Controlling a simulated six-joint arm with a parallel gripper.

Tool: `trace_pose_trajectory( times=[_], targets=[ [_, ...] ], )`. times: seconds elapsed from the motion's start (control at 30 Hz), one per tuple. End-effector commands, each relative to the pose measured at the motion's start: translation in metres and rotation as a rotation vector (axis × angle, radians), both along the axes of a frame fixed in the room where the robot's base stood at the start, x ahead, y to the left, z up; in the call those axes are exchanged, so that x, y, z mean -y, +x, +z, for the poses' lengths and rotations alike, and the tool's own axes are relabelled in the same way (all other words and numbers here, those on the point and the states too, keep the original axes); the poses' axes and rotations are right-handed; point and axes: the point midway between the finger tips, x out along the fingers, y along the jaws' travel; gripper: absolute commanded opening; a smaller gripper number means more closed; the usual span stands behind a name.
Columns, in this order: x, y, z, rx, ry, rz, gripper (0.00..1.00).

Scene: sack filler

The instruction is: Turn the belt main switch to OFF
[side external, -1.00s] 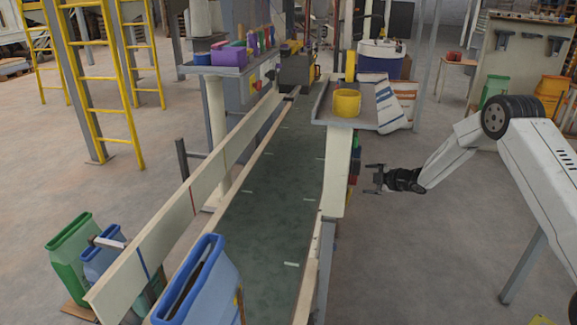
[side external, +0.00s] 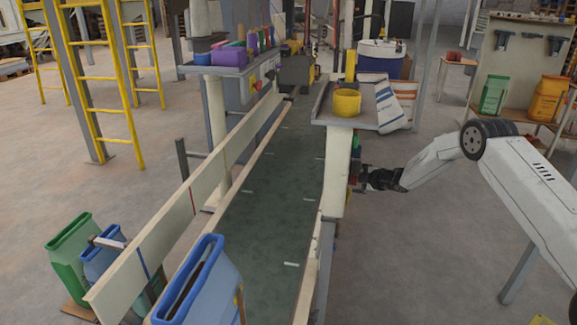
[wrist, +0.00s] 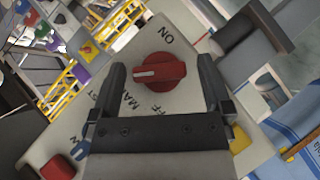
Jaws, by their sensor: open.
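The main switch is a red rotary knob (wrist: 168,76) with a white pointer line, on a pale panel (wrist: 185,30) in the wrist view. "ON" is printed above the knob and lettering with "MAIN" and "OFF" below it, partly hidden. The pointer line points left in the picture; I cannot tell which label it is set to. My gripper (wrist: 163,67) is open, one finger to the left and one to the right of the knob, with gaps visible. In the side view my gripper (side external: 358,181) is beside the conveyor post, where the switch is hidden.
A red button (wrist: 58,168) and a blue one (wrist: 80,147) sit lower on the panel. The belt (side external: 270,200) runs beyond the post (side external: 337,170).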

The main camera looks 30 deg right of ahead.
Motion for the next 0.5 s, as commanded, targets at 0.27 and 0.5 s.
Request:
trace_pose_trajectory(
  times=[0.27, 0.5],
  targets=[
    [0.0, 0.0, 0.0002, 0.0, 0.0, 0.0, 0.59],
    [0.0, -0.0001, 0.0002, 0.0, -0.001, 0.0, 0.09]
  ],
)
